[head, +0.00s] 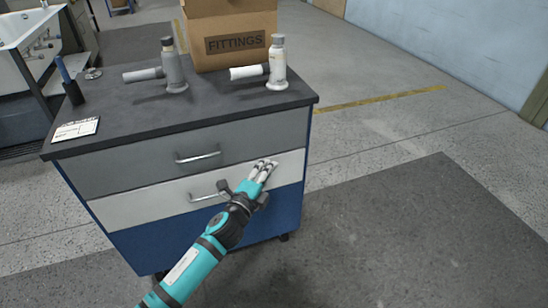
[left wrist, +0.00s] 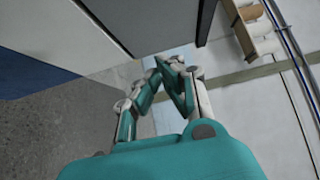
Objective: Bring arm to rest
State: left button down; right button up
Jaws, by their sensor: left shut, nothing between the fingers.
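My left gripper (head: 265,168) is in front of the cabinet (head: 87,158), at the height of its white lower drawer (head: 125,205) and to the right of that drawer's handle (head: 208,197). I cannot tell if the fingers touch the drawer front. In the left wrist view the fingertips of my left gripper (left wrist: 163,68) meet, with nothing between them. My left arm comes up from the bottom edge of the head view. My right gripper does not show.
The floor (head: 430,220) right of the cabinet is clear.

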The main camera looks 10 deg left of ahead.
pick_arm(q)
jog(key=s+a+f+n+g+y, duration=0.1)
jog(key=s+a+f+n+g, duration=0.2)
jog(key=s+f, duration=0.55)
jog(key=s+a+f+n+g+y, duration=0.1)
jog(key=s+f+n+g+y, duration=0.3)
jog(key=f, duration=0.8)
jog(key=s+a+f+n+g+h, duration=0.1)
jog(key=s+a+f+n+g, duration=0.15)
jog(key=s+f+n, duration=0.65)
jog(key=s+d+f+n+g, duration=0.1)
jog(key=s+f+g, duration=0.2)
jog(key=s+f, duration=0.5)
jog(key=s+d+f+n+g, duration=0.1)
jog(key=s+f+g, duration=0.25)
jog(key=s, duration=0.75)
jog(key=s+a+r+p, duration=0.2)
jog(key=s+a+p, duration=0.1)
jog(key=s+p, duration=1.1)
jog(key=shift+r+g+h+p, duration=0.15)
jog(key=shift+g+h+p, duration=0.15)
jog(key=shift+p, duration=0.3)
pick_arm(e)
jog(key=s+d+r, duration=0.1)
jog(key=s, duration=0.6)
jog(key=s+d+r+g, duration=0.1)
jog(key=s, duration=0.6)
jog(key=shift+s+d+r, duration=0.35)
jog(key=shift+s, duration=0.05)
